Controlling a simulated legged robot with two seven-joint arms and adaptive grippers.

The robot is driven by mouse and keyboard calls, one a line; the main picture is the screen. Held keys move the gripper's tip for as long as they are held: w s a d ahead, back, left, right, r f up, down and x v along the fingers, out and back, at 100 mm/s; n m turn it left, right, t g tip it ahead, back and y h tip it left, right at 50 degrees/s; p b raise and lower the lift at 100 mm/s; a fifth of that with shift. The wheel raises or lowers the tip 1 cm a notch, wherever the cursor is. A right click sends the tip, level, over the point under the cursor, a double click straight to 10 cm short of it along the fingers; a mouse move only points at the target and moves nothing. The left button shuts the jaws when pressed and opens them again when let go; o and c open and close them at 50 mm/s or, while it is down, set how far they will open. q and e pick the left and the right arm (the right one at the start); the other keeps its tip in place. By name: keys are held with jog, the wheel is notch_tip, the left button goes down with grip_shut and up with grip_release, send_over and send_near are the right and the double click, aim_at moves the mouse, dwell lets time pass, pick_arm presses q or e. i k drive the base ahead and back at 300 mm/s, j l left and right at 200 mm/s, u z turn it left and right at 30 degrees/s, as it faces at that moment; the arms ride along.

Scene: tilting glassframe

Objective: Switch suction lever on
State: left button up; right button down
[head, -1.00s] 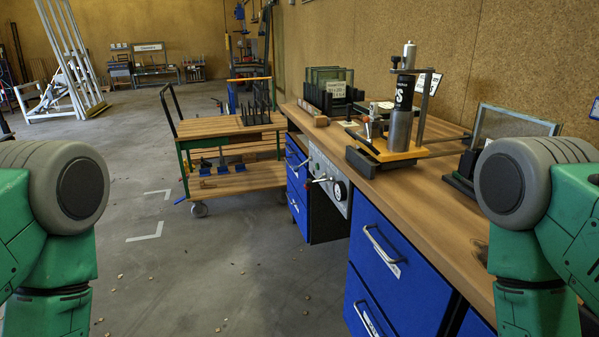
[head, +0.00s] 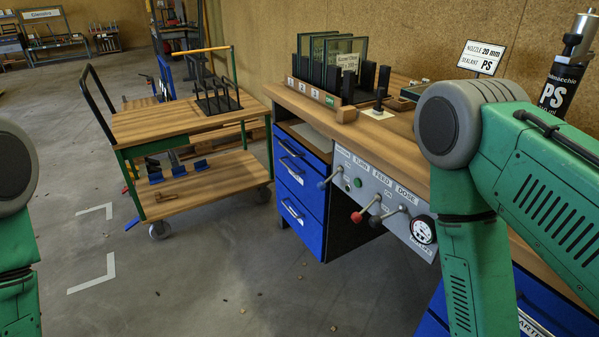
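A grey control panel (head: 385,200) is set in the front of the workbench. At its left end, under a label too small to read surely, is a lever with a blue knob (head: 322,185). A lever with a red knob (head: 357,217) and one with a dark knob (head: 375,222) sit farther right, beneath labels that seem to read TURN, FEED and DOSE. I cannot tell from the picture which position the blue-knobbed lever is in. Both my arms show at the sides, but neither gripper is in view. Nothing of mine visibly touches the levers.
A round gauge (head: 422,231) is at the panel's right end. Blue drawers (head: 298,190) stand left of the panel. Glass panes in a rack (head: 330,62) and a sealant cartridge (head: 562,88) stand on the bench. A wooden trolley (head: 180,119) is at left.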

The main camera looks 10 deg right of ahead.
aim_at(321, 185)
jog(key=i+j+z, duration=0.1)
jog(key=i+j, duration=0.7)
jog(key=j, duration=0.1)
